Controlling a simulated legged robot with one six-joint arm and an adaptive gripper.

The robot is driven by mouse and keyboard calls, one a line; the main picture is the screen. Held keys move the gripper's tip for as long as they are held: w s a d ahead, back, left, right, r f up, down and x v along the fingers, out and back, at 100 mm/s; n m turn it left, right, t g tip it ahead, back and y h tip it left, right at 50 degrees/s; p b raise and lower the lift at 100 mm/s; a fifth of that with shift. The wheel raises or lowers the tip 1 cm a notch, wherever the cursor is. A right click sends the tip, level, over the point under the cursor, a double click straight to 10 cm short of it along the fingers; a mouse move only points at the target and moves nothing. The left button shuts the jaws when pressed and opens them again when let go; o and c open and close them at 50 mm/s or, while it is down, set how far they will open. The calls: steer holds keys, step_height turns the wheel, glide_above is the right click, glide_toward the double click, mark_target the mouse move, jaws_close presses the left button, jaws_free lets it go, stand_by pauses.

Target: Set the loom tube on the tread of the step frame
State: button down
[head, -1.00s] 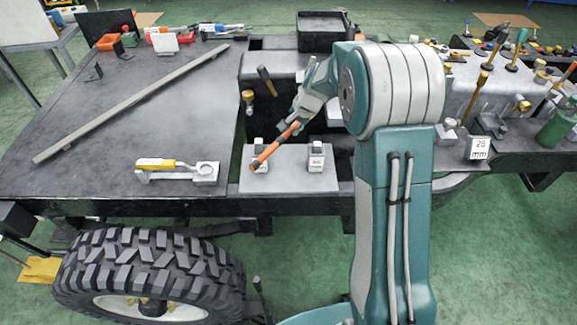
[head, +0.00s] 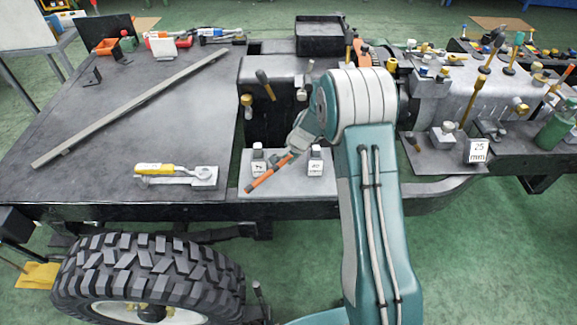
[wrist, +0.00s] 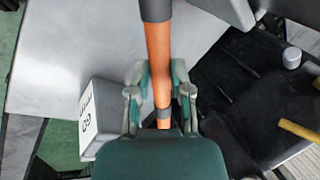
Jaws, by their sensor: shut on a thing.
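The loom tube is an orange rod with dark grey bands. In the head view the loom tube (head: 268,174) slants over a light grey plate at the near edge of the frame. That plate (head: 300,190) looks like the step frame's tread. My gripper (head: 294,153) is shut on the tube's upper right part. In the wrist view the tube (wrist: 159,55) runs up between the two fingers of my gripper (wrist: 160,90), and the plate (wrist: 60,50) lies below it. I cannot tell whether the tube touches the plate.
A yellow-handled tool (head: 155,169) lies on the dark deck to the left. A long grey bar (head: 130,108) crosses that deck.

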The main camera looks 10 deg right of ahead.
mark_target(286, 170)
steer(key=shift+f, duration=2.25)
steer(key=shift+f, duration=0.25)
steer(key=c, duration=0.8)
jaws_free()
steer(key=shift+s, duration=0.1)
steer(key=shift+f, duration=0.15)
steer(key=shift+a, duration=0.1)
